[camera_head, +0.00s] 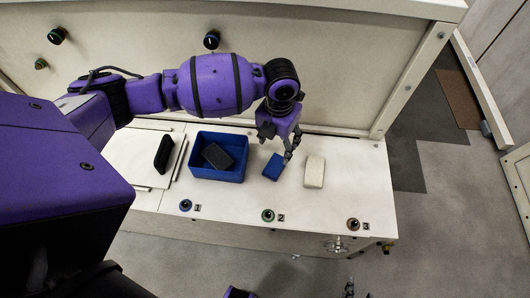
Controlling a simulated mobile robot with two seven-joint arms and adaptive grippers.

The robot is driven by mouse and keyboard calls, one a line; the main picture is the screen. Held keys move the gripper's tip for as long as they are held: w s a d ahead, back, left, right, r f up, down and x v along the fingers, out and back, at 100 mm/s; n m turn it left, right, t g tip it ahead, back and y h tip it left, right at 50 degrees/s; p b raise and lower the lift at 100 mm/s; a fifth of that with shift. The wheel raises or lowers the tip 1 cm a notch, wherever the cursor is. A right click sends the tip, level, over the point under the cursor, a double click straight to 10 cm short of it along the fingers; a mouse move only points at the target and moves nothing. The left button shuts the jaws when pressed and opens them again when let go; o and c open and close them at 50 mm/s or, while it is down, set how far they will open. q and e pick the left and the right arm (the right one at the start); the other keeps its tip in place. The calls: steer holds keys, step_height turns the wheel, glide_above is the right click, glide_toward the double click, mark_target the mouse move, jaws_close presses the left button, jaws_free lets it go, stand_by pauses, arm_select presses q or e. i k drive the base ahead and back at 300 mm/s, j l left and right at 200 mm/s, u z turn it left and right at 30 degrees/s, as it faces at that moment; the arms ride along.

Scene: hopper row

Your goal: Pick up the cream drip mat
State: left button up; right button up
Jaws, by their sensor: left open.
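The cream drip mat (314,171) appears to be the pale, rounded oblong lying flat on the white counter, right of a small blue block. My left gripper (279,150) hangs fingers-down above the blue block, left of the cream piece and apart from it. It is open, with nothing visible between its fingers. Only dark tips of what looks like my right gripper (351,291) show at the bottom edge; their opening cannot be made out.
The small blue block (273,166) lies under my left gripper. A blue bin (217,179) holds a dark block (217,156). Numbered knobs line the front. The counter right of the cream piece is clear.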

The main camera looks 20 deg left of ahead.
mark_target(314, 177)
steer(key=i+l+u, duration=0.1)
steer(key=l+u, duration=0.2)
steer(key=l, duration=0.4)
steer(key=l+u, duration=0.3)
steer(key=l, duration=0.45)
steer(key=i, duration=0.05)
